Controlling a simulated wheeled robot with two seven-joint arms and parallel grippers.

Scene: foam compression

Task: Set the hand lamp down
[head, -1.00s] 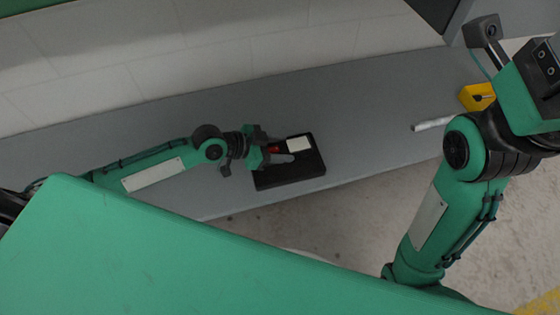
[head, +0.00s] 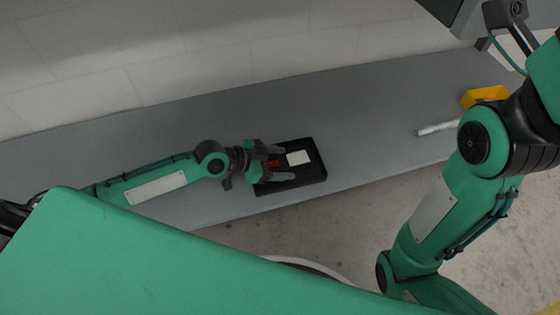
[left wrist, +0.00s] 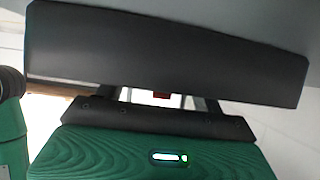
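The hand lamp, which I take to be the item with a red part and a white panel (head: 299,157), is over the black tray (head: 313,180) on the bench. My left gripper (head: 288,164) is at the tray's left side, its two dark fingers spread on either side of the red part. No finger is clearly pressed on it. In the left wrist view a small red patch (left wrist: 161,95) shows between the separated fingers, below a wide dark slab. Most of the lamp is hidden there. I cannot tell whether the lamp touches the tray. My right gripper is out of frame.
The long grey bench (head: 375,110) runs along a pale wall and is clear around the tray. A pale tube (head: 437,129) and a yellow box (head: 485,96) lie at its right end, near my right arm. Open floor lies in front.

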